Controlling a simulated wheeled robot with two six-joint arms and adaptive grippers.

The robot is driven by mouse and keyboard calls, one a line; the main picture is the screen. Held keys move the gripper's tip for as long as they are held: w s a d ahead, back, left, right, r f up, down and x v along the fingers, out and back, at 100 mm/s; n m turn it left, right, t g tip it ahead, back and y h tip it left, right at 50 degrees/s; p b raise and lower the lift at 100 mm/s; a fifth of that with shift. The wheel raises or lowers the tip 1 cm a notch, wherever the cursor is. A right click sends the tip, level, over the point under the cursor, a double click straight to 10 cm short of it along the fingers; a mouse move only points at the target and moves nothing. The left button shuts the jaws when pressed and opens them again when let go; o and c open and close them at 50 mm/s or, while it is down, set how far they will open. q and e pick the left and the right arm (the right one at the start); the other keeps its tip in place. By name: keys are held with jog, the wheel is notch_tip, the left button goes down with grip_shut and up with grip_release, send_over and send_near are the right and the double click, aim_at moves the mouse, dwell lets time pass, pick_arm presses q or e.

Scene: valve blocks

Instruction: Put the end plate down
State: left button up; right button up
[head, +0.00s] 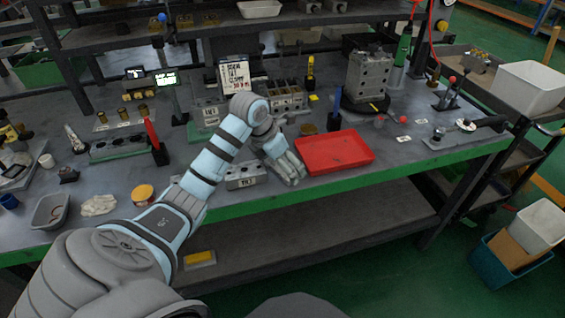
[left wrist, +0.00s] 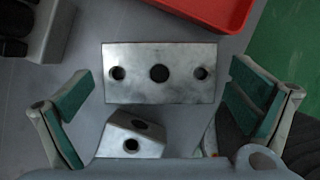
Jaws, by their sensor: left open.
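A grey metal plate with three holes in a row, which I take to be the end plate (left wrist: 160,91), lies between the spread fingers of my left gripper (left wrist: 162,105) in the left wrist view. Gaps show between the plate and both fingers. A smaller grey metal block with holes (left wrist: 118,143) is just below it, partly hidden by the gripper's palm. In the head view my left gripper (head: 287,168) is low at the table's front edge, left of the red tray. I cannot make out the plate clearly there. My right gripper is not in view.
The empty red tray (head: 335,151) is close beside my left gripper; its corner shows in the left wrist view (left wrist: 213,12). A labelled metal block (head: 240,178) sits left of the gripper. A tall valve block (head: 369,77) stands farther back. The green front edge (head: 415,168) is close.

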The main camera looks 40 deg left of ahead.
pick_arm(q)
jog(key=d+p+v, duration=0.1)
jog(key=p+v, duration=0.1)
jog(key=v, duration=1)
jog(key=shift+a+r, duration=0.15)
jog(key=shift+a, duration=0.3)
